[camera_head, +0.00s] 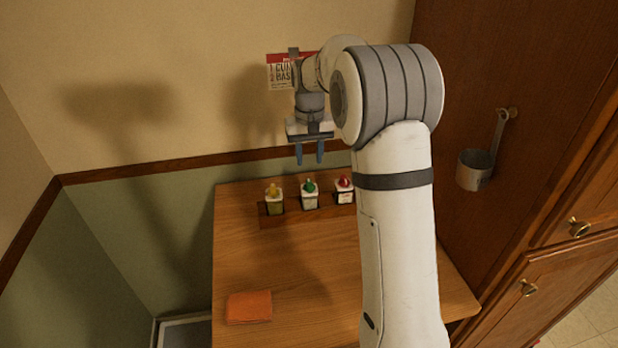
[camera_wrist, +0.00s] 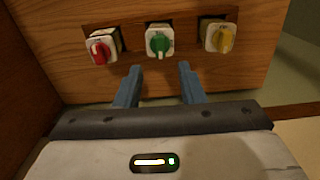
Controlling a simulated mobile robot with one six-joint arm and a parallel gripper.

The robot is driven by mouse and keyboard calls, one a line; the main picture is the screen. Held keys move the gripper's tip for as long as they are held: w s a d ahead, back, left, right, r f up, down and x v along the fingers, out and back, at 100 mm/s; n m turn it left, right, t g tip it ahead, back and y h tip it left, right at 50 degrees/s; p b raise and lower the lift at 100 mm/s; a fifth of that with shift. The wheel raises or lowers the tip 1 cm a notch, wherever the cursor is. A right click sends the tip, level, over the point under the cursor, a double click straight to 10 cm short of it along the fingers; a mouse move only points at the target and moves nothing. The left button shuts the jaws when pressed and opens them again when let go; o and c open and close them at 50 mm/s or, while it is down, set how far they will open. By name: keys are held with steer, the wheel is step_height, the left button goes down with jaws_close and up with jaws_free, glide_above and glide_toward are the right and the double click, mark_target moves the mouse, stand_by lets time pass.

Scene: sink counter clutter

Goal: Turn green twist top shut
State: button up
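The bottle with the green twist top (camera_head: 310,187) stands in the middle of a row of three on the wooden counter. The green top also shows in the wrist view (camera_wrist: 159,42), between the red and the yellow one. My gripper (camera_head: 310,160) is open and empty, above and behind the row in the head view. In the wrist view my gripper (camera_wrist: 160,70) has its two blue fingers spread below the green top in the picture, apart from it. How far the green top is turned is too small to tell.
The yellow-topped bottle (camera_head: 273,190) and the red-topped bottle (camera_head: 344,183) stand close on either side in a dark wooden holder (camera_head: 292,220). An orange cloth (camera_head: 249,307) lies at the counter's front left. The wall is close behind; a cabinet (camera_head: 500,110) rises at right.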

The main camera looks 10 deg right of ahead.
mark_target(309, 182)
step_height(309, 182, down, 8)
steer(key=shift+r+p, duration=0.2)
steer(key=shift+p, duration=0.5)
steer(key=shift+c, duration=0.4)
jaws_close()
